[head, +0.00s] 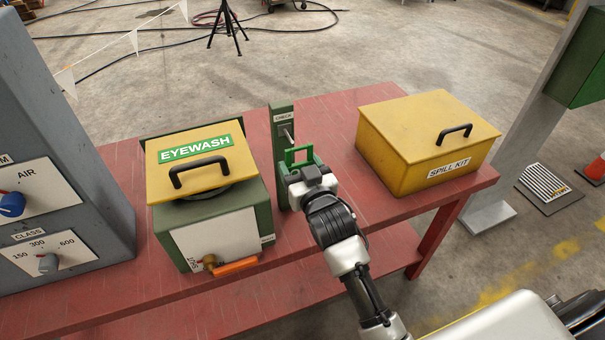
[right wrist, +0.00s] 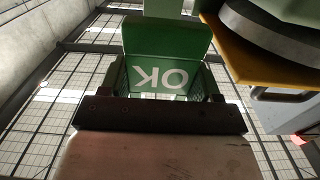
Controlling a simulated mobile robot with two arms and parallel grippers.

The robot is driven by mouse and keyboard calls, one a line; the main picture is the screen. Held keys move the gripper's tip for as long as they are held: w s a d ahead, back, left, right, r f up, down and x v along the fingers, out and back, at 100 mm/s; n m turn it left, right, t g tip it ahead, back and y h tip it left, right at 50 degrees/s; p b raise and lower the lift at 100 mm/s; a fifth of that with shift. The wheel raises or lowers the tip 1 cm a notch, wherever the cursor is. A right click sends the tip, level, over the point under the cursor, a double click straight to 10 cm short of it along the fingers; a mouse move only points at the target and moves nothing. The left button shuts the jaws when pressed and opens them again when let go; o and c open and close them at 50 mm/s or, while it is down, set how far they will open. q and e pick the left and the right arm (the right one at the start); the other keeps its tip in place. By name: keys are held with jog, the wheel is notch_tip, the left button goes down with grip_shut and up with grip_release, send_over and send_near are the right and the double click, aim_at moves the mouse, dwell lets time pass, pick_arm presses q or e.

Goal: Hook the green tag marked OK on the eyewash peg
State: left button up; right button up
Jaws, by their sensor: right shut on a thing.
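The green tag (head: 289,157) is in my right gripper (head: 305,171), in front of the peg post and to the right of the eyewash box. In the right wrist view the tag (right wrist: 168,40) bears white OK letters, upside down in that picture. The right gripper (right wrist: 160,98) is shut on it. The metal peg (head: 287,133) sticks out from a grey plate under a CHECK label on the green post (head: 280,110). The tag shows just below the peg's tip; I cannot tell whether they touch. My left gripper is not in view.
The eyewash box (head: 223,232) with its yellow lid (head: 237,155) stands left of the post. A yellow spill kit box (head: 405,160) stands to the right. Both are on the red table (head: 335,115). A grey panel with knobs (head: 60,120) rises at the left.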

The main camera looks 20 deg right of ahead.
aim_at(285, 144)
jog(key=shift+w+a+f+b, duration=0.1)
jog(key=shift+w+b, duration=1.15)
jog(key=shift+w, duration=1.3)
jog(key=shift+w+f, duration=0.25)
jog(key=shift+w, duration=0.35)
jog(key=shift+f, duration=0.1)
jog(key=o, duration=1)
